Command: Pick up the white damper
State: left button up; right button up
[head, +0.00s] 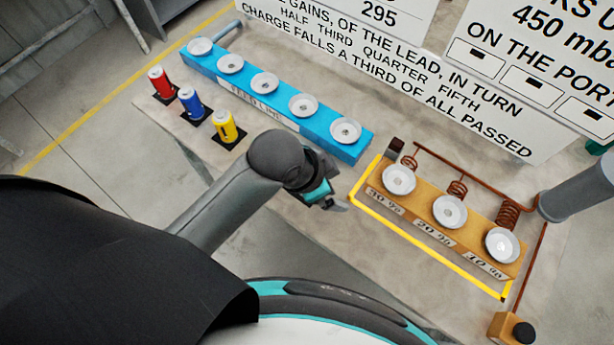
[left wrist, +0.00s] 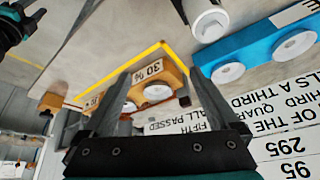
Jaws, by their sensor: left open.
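A white damper (left wrist: 207,18) shows at the top edge of the left wrist view, cut off by the frame, to the right of the fingers and beyond their tips. I do not see it in the head view, where my left arm may hide it. My left gripper (head: 334,201) is open and empty, between the blue rail and the tan block in the head view. Its two dark fingers (left wrist: 158,74) stand wide apart in the left wrist view. A dark and teal part at that view's upper left may be my right gripper; its jaws cannot be made out.
Red (head: 161,84), blue (head: 192,103) and yellow (head: 226,127) dampers stand on black pads. The blue rail (head: 334,138) and the tan block (head: 424,216) carry white dishes. Copper coils (head: 508,214) stand behind the block. Lettered boards (head: 390,75) are at the back.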

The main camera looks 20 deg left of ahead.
pick_arm(q)
jog(key=w+d+r+m+g, duration=0.2)
jog(key=d+r+m, duration=0.15)
jog(key=m, duration=0.55)
jog(key=w+a+m+y, duration=0.1)
jog(key=a+m, duration=0.1)
jog(key=a, duration=0.1)
jog(key=a+m+g+y+p, duration=0.1)
jog(key=a+m, duration=0.1)
jog(key=a, duration=0.1)
jog(key=w+a+m+y+p, duration=0.1)
jog(key=a+m, duration=0.1)
jog(key=a, duration=0.1)
jog(key=shift+w+a+f+m+g+y, duration=0.15)
jog(key=shift+w+f+m+g+y, duration=0.15)
jog(key=shift+w+y, duration=0.1)
jog(key=shift+a+f, duration=0.15)
jog(key=shift+f, duration=0.2)
notch_tip(320, 180, down, 9)
jog(key=shift+r+b, duration=0.15)
jog(key=shift+b, duration=0.35)
jog(key=shift+s+f, duration=0.15)
jog(key=shift+f, duration=1.3)
jog(key=shift+s+f, duration=0.1)
jog(key=shift+f, duration=1.3)
pick_arm(e)
jog(key=shift+a+r, duration=0.25)
jog(key=shift+r, duration=0.15)
pick_arm(q)
jog(key=shift+c, duration=0.2)
